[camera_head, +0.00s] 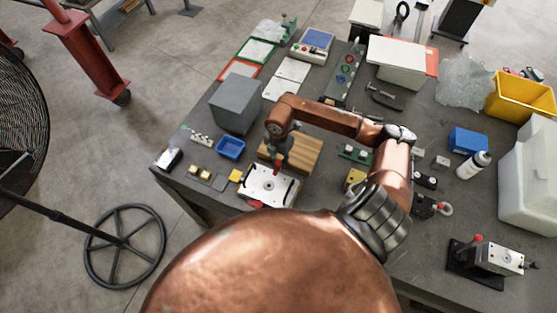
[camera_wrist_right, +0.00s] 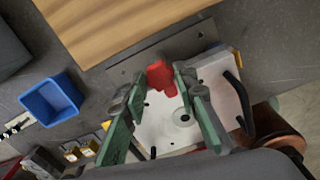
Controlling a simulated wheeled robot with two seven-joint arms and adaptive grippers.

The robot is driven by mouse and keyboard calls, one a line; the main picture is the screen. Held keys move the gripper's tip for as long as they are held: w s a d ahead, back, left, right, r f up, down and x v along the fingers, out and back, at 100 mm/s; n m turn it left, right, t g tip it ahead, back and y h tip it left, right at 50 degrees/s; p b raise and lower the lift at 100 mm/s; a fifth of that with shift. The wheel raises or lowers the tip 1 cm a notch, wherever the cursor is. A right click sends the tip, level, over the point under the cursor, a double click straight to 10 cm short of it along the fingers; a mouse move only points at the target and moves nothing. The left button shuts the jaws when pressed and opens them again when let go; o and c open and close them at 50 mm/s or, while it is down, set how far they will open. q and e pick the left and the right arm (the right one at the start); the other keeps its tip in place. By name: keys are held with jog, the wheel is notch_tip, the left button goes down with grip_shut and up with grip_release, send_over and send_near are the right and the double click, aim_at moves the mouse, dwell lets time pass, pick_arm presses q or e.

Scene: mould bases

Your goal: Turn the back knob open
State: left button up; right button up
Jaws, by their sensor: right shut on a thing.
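The mould base is a white plate (camera_head: 266,188) on a dark bed, near the table's front edge; it also shows in the wrist view (camera_wrist_right: 170,128). The red back knob (camera_wrist_right: 160,76) stands at its far edge, next to a wooden block. My right gripper (camera_head: 278,162) reaches down over this knob, its green fingers (camera_wrist_right: 162,84) on either side, shut on it. In the head view the fingers partly cover the knob. A second red knob (camera_head: 255,204) shows at the plate's front edge. My left gripper is not in view.
The wooden block (camera_head: 305,153) lies right behind the plate. A blue bin (camera_head: 231,148), a grey box (camera_head: 236,102) and small yellow parts (camera_head: 236,175) are to the left. Another fixture (camera_head: 500,256) stands at the right front.

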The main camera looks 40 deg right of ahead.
jog(key=shift+f+n+b, duration=0.1)
jog(key=shift+n+b, duration=0.3)
jog(key=shift+b, duration=0.05)
jog(key=shift+n+b, duration=0.5)
jog(key=shift+b, duration=0.15)
jog(key=n+b, duration=1.1)
jog(key=b, duration=0.1)
jog(key=shift+f+n, duration=0.15)
jog(key=shift+n, duration=0.25)
jog(key=shift+s+n+b, duration=0.1)
jog(key=shift+n+b, duration=1.9)
jog(key=shift+n, duration=0.1)
jog(key=shift+r, duration=0.2)
jog(key=o, duration=1.1)
jog(key=shift+o, duration=0.2)
